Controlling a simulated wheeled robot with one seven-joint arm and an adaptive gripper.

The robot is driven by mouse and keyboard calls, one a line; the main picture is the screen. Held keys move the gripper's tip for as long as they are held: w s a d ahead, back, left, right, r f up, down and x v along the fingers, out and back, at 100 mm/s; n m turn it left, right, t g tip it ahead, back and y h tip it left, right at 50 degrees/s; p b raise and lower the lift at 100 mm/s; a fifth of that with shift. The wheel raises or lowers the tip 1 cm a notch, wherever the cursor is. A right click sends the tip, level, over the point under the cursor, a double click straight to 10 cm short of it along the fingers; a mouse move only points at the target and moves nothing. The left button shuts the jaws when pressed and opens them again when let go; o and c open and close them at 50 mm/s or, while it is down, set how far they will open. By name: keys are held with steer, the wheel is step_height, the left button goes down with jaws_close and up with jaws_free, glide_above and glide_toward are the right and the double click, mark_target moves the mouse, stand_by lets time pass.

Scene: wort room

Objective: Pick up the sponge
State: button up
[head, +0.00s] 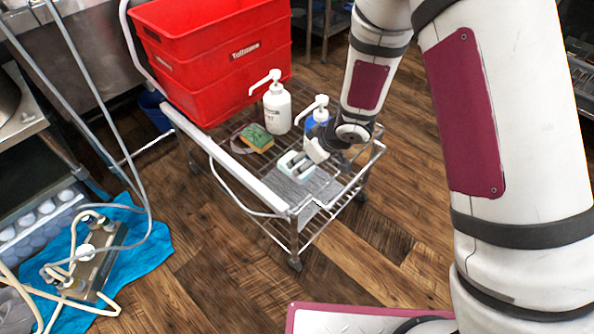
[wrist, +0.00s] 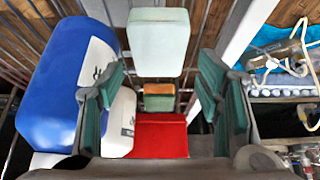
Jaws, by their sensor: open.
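A sponge (head: 257,138) with a green top and yellow-orange side lies on the wire cart beside the white pump bottle. In the wrist view the sponge (wrist: 158,98) shows between my finger pads, farther away than they are. My gripper (head: 298,164) is open above the near part of the cart, right of and nearer than the sponge. In the wrist view my gripper (wrist: 160,85) has its teal pads spread with nothing held. A pale mint block (wrist: 158,45) shows beyond the fingertips at the top.
Stacked red crates (head: 215,75) fill the far end of the cart (head: 240,175). A white pump bottle (head: 277,108) and a blue pump bottle (head: 317,118) stand close to my gripper. A grey cloth (head: 310,190) lies at the near end.

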mark_target(298, 165)
steer(key=shift+b+x, duration=1.6)
steer(key=shift+x, duration=1.5)
steer(key=shift+d, duration=0.15)
steer(key=shift+r, duration=0.1)
steer(key=shift+c, duration=0.5)
steer(key=shift+c, duration=1.3)
